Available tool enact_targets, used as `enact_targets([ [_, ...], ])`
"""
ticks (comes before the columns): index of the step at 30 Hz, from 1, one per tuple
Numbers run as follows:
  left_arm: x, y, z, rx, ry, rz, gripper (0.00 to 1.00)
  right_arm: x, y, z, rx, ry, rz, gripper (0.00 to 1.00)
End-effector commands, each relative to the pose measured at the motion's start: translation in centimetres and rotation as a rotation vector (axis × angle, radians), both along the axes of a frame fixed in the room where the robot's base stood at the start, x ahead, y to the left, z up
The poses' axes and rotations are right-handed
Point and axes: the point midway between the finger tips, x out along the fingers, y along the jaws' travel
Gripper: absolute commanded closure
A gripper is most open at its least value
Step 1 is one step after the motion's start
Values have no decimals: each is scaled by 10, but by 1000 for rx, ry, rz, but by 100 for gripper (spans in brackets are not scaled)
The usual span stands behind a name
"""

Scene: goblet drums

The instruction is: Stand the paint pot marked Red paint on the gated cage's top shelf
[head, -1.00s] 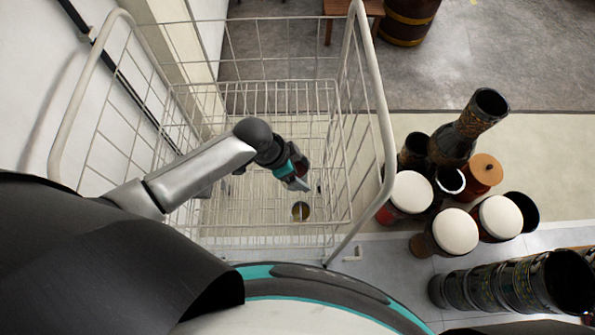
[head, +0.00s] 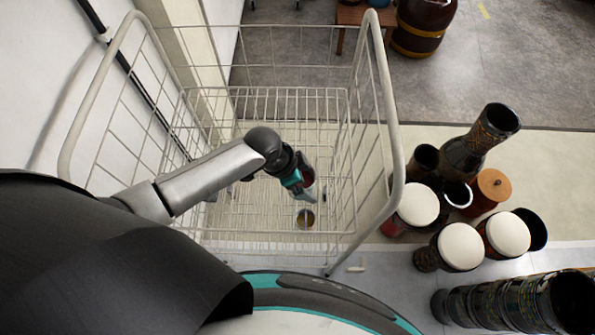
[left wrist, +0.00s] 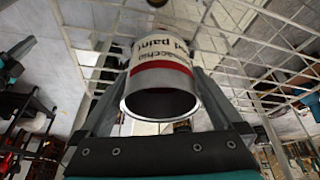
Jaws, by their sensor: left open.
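The paint pot (head: 305,218) shows in the head view as a small round can with a grey rim, on wire mesh inside the gated cage (head: 398,150). I cannot tell which shelf level that is. In the left wrist view the pot (left wrist: 160,68) is white with a red band and upside-down lettering that includes "paint"; its dark open end faces the camera. My left gripper (head: 311,196) is open, inside the cage just above the pot in the picture. In the wrist view its fingers lie on either side of the pot; contact is unclear. My right gripper is not in view.
White wire walls and a thick tube frame surround my left arm. Goblet drums (head: 460,246) and a dark vase-like drum (head: 480,140) stand on the floor to the right. A white wall (head: 40,80) is close on the left. A barrel (head: 425,25) stands at the back.

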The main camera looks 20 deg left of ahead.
Motion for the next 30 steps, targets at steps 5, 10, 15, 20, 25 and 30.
enact_targets([
  [5,-4,8,20,1,-1,-1,0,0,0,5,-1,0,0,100],
  [10,-10,19,49,2,-2,-1,0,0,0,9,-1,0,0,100],
  [15,-16,28,77,1,-1,-1,0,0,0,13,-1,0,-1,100],
  [20,-20,35,96,1,0,0,0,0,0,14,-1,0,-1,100],
  [25,-23,39,108,2,-1,-1,0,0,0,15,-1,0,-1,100],
  [30,-23,40,110,0,2,1,0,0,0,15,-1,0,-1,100],
])
